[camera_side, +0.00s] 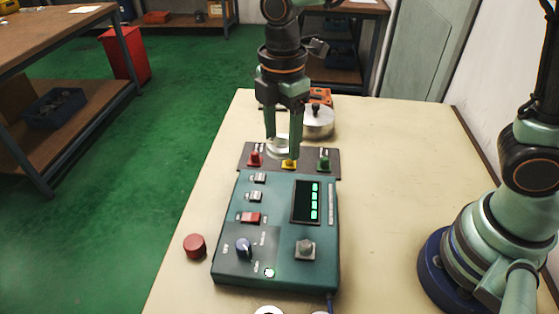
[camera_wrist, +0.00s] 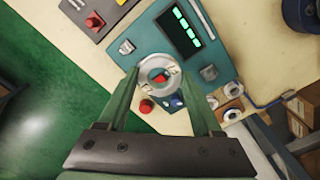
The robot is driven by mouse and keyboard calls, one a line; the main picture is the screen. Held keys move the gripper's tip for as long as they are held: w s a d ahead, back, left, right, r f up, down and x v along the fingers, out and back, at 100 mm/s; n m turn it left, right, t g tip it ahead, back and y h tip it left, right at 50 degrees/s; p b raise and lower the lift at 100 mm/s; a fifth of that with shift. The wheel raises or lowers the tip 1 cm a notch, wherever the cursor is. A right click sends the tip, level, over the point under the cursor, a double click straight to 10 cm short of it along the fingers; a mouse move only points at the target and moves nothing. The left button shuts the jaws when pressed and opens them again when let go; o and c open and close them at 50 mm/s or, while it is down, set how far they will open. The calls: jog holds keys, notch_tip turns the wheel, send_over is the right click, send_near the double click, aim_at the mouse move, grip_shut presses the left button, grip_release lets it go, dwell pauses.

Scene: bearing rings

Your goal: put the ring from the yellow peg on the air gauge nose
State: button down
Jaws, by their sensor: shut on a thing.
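My gripper (camera_side: 283,148) is shut on a pale metal ring (camera_side: 279,147), held above the peg strip in the side view. In the wrist view the ring (camera_wrist: 146,70) sits between the fingertips, and something red shows through its hole. The teal gauge box (camera_side: 290,275) has a lit green display. A grey stub on a square plate (camera_side: 305,248) at its front right may be the air gauge nose; it also shows in the wrist view (camera_wrist: 209,72).
A red peg (camera_side: 255,159) and a green peg (camera_side: 324,162) flank the yellow one. A round metal lidded piece (camera_side: 317,122) stands behind.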

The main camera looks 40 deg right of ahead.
aim_at(306, 244)
jog(key=s+a+f+n, duration=0.1)
jog(key=s, duration=0.3)
jog(key=s+a+f+n, duration=0.1)
jog(key=s+a+f, duration=0.1)
jog(key=s, duration=0.2)
jog(key=s+a+f+n, duration=0.1)
jog(key=s, duration=0.3)
jog(key=shift+s+a+f, duration=0.2)
jog(key=shift+a+f, duration=0.1)
jog(key=shift+f, duration=0.1)
jog(key=shift+s+f, duration=0.15)
jog(key=shift+f, duration=1.85)
jog(key=shift+f, duration=1.7)
grip_release()
jog(key=shift+r, duration=3.75)
